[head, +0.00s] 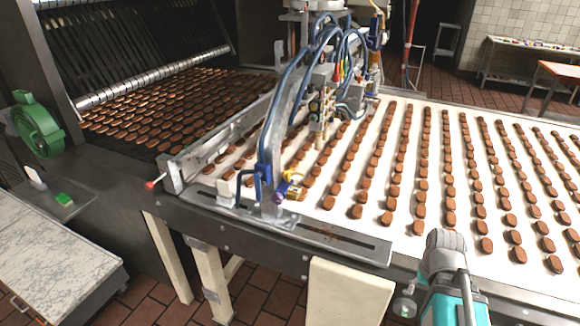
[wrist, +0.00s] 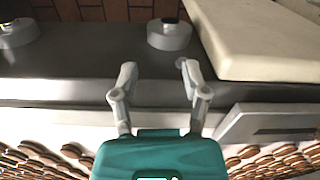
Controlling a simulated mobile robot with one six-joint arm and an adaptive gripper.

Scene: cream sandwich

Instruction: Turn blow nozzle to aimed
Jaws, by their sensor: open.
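A small yellow fitting with a purple end (head: 288,188), which looks like the blow nozzle, sits by a blue bracket at the near edge of the conveyor in the head view. It is too small to tell which way it points. It does not show in the wrist view. My gripper (wrist: 157,70) is open and empty in the wrist view, its two grey fingers spread over the conveyor's dark side frame. In the head view my teal gripper body is low at the right of centre, well apart from the fitting, and its fingertips cannot be made out.
The white conveyor belt (head: 400,160) carries rows of brown biscuits. A metal gantry with blue hoses (head: 270,130) rises behind the fitting. A red knob (head: 151,185) sticks out at the left. A cream panel (head: 348,294) hangs below the frame. A marble-topped table (head: 50,250) stands left.

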